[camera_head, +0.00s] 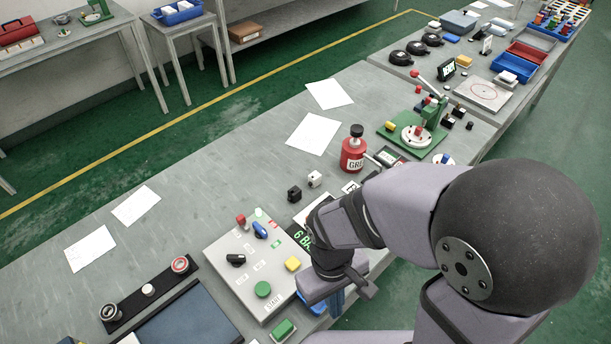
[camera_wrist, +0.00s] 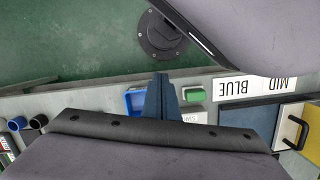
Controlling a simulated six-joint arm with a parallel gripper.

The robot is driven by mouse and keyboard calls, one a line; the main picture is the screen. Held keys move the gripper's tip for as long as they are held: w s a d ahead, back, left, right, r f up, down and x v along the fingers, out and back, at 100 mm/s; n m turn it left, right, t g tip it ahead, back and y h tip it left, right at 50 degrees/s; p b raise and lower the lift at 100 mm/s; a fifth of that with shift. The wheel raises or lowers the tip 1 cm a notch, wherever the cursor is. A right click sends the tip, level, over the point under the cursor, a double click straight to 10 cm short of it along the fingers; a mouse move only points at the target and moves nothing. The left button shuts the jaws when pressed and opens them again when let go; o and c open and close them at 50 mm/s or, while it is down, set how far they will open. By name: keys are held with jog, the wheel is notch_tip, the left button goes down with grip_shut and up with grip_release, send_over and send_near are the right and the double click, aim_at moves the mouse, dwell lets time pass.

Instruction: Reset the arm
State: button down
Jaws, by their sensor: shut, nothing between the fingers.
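My arm reaches in from the right in the head view. My gripper (camera_head: 337,304) hangs at the front edge of the grey bench (camera_head: 215,160), right of the control box. Its blue fingers also show in the wrist view (camera_wrist: 160,82), together and with nothing between them. The larger dark wrist body hides part of the bench below it in the head view.
A control box (camera_head: 218,256) with coloured buttons and a green block (camera_head: 284,329) are close left of my gripper. A blue tray (camera_wrist: 135,101) lies beside the fingers. A red grease can (camera_head: 353,155) and green press (camera_head: 425,125) stand further back. Left-middle bench is mostly clear.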

jog(key=w+d+m+t+y+b, duration=0.1)
jog(key=w+d+m+b, duration=0.2)
jog(key=d, duration=0.6)
jog(key=shift+w+d+m+t, duration=0.25)
jog(key=shift+w+m+t, duration=0.15)
jog(key=shift+w+m, duration=1.05)
